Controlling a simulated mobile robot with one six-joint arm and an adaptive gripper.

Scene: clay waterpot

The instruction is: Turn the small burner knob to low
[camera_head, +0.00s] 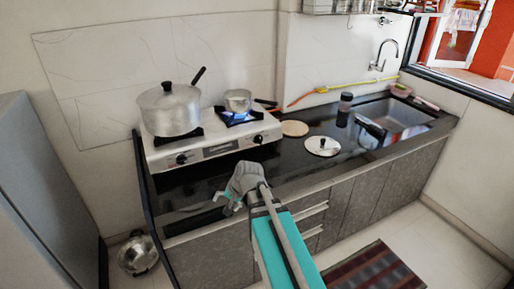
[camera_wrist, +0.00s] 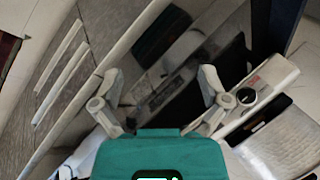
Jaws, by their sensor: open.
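The two-burner stove (camera_head: 217,149) stands on the black counter. The small burner on the right has a lit blue flame (camera_head: 240,116) under a small pot (camera_head: 238,100). Its knob (camera_head: 258,139) is black, at the right of the stove's front panel. Another black knob (camera_head: 181,158) is at the left, below the large lidded pot (camera_head: 170,108). My gripper (camera_head: 232,200) is in front of the stove near the counter's front edge, apart from both knobs. In the wrist view my gripper (camera_wrist: 161,73) is open and empty, with one stove knob (camera_wrist: 246,96) beyond the right finger.
A round wooden board (camera_head: 294,128), a white lid (camera_head: 322,146) and a dark jar (camera_head: 346,101) lie right of the stove, before the sink (camera_head: 396,115). Drawer handles (camera_head: 313,210) stick out below the counter. A metal pot (camera_head: 138,255) is on the floor at left.

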